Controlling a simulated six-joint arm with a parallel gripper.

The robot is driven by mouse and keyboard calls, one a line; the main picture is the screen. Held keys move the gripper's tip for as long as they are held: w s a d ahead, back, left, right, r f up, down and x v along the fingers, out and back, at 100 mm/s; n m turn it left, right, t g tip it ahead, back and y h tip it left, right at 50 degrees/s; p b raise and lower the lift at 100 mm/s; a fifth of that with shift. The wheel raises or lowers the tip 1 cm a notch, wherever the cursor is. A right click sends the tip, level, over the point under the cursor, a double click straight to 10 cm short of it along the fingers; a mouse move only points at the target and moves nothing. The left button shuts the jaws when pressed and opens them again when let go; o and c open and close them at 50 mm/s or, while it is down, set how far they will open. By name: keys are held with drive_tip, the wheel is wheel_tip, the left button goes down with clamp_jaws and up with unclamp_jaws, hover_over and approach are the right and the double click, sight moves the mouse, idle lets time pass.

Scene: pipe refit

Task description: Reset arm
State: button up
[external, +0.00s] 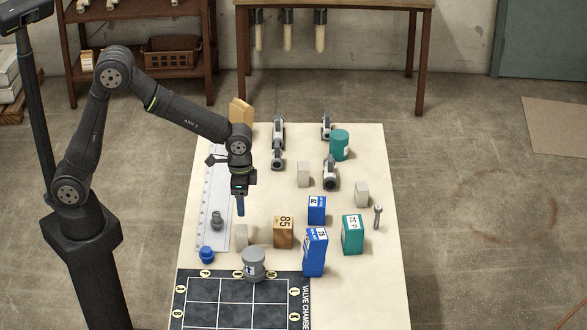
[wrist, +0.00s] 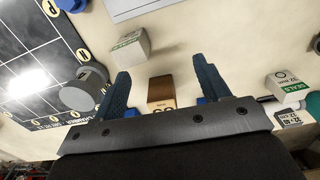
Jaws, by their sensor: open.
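My gripper (external: 240,205) hangs above the left part of the pale table (external: 365,270), pointing down. In the wrist view its two blue fingers (wrist: 163,85) are spread apart with nothing between them at their tips. A brown block marked 85 (external: 283,232) stands to the right of and nearer than the gripper; it also shows in the wrist view (wrist: 161,91), partly hidden by the gripper body. A small grey-white block (external: 241,234) stands below the gripper in the external view and shows in the wrist view (wrist: 131,50). The gripper touches nothing that I can see.
A grey round fitting (external: 253,263) sits at the edge of the black grid board (external: 235,317). Blue boxes (external: 315,252), a green box (external: 352,234), a green cylinder (external: 339,145) and grey pipe fittings (external: 330,172) stand further right. A blue cap (external: 207,254) lies at left.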

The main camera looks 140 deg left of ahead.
drive_tip(key=s+a+f, duration=0.1)
drive_tip(key=a, duration=0.1)
drive_tip(key=s+a+f, duration=0.1)
drive_tip(key=a+f, duration=0.1)
drive_tip(key=a, duration=0.1)
drive_tip(key=s+a+f, duration=0.1)
drive_tip(key=a+f, duration=0.1)
drive_tip(key=shift+s+a, duration=0.2)
drive_tip(key=shift+s, duration=0.2)
